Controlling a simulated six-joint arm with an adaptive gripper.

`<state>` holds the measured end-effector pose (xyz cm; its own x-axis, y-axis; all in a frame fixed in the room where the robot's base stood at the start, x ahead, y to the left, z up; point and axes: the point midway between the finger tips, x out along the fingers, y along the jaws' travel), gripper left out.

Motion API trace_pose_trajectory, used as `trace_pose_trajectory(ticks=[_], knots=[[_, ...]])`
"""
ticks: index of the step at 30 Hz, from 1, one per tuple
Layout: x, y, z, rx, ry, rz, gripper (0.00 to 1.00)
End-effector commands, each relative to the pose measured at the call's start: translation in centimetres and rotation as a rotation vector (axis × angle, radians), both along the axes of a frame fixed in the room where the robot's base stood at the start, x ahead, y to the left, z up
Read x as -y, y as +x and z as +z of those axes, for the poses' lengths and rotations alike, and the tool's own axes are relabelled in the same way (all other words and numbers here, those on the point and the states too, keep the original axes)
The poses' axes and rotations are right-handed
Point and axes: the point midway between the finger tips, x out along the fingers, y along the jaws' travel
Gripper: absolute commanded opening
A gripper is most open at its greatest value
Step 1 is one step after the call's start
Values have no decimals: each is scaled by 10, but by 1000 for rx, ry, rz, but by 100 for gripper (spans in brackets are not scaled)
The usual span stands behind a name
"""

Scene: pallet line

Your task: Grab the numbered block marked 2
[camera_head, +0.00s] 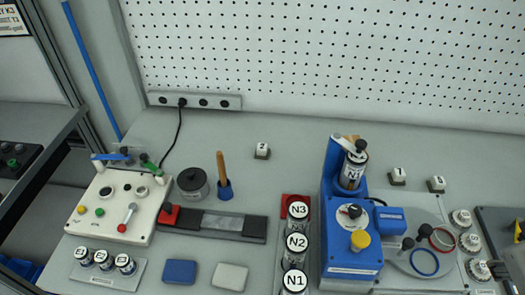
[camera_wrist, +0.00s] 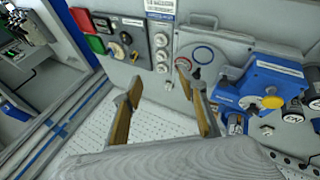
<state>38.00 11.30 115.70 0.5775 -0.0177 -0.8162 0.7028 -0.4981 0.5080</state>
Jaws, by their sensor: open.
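Three small white numbered blocks on dark bases stand on the grey worktop in the head view. The one that looks marked 2 (camera_head: 262,150) stands alone at the back, left of the blue machine. Two more, the left block (camera_head: 398,176) and the right block (camera_head: 437,184), stand right of that machine; their numerals are too small to read surely. My gripper (camera_wrist: 159,76) shows only in the wrist view, its two fingers apart with nothing between them. It is not in the head view. I cannot make out the block marked 2 in the wrist view.
The tall blue machine (camera_head: 343,262) stands right of centre, beside a column of N-marked canisters (camera_head: 296,242). A blue holder with a wooden handle (camera_head: 222,175) and a dark round pot (camera_head: 192,183) stand left. The worktop around the block marked 2 is clear.

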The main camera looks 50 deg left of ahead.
Motion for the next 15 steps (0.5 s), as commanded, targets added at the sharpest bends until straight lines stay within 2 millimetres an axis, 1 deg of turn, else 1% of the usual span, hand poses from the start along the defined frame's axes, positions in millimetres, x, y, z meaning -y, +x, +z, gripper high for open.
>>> trace_pose_trajectory(ticks=[1,7,11,14,15], knots=[[-15,6,0,7,-30,58,42],[-72,27,5,59,-150,279,42],[-114,35,6,98,-224,424,42],[-148,38,6,131,-281,536,42],[-163,38,5,145,-304,581,42]])
